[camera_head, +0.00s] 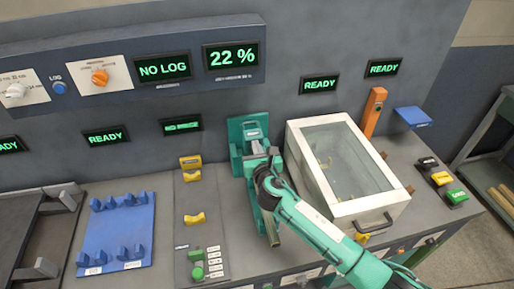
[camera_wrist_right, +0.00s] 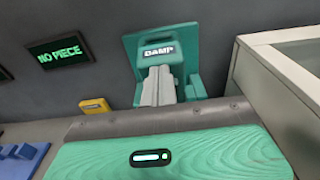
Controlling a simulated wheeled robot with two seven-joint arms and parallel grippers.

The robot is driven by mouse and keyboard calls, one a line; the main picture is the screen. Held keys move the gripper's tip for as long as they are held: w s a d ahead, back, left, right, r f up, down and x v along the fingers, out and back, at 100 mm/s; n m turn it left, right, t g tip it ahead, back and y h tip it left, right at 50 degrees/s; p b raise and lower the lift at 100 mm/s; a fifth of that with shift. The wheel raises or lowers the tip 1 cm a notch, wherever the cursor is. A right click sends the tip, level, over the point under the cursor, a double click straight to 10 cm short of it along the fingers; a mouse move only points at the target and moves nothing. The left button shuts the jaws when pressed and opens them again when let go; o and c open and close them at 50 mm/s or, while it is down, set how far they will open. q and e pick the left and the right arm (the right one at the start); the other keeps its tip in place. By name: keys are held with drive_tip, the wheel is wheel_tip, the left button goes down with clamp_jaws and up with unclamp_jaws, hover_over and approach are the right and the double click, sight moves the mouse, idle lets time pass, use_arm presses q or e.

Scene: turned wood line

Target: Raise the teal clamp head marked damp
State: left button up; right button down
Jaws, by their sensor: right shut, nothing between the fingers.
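The teal clamp head (camera_wrist_right: 154,49) marked DAMP stands against the grey wall panel in the right wrist view. In the head view the clamp head (camera_head: 252,131) is left of the glass-lidded box, partly hidden by my right arm. My right gripper (camera_wrist_right: 158,76) is shut and empty, its grey fingers together just in front of and below the DAMP label. I cannot tell whether the fingertips touch the clamp head. In the head view my right gripper (camera_head: 262,160) is largely covered by its own wrist. My left gripper is not in view.
The box with a glass lid (camera_head: 345,160) stands close to the right of the clamp. Yellow blocks (camera_head: 193,190) and a green knob (camera_head: 197,273) are to the left, then a blue rack (camera_head: 117,235). A display (camera_wrist_right: 60,53) reads NO PIECE.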

drive_tip(key=shift+w+r, duration=0.2)
drive_tip(key=shift+r, duration=0.45)
drive_tip(key=shift+s+f, duration=0.15)
drive_tip(key=shift+s, duration=0.2)
drive_tip(key=f+b+v, duration=0.1)
drive_tip(key=b+v, duration=0.2)
drive_tip(key=v, duration=1)
drive_tip(key=shift+s, duration=0.25)
drive_tip(key=shift+d, duration=0.1)
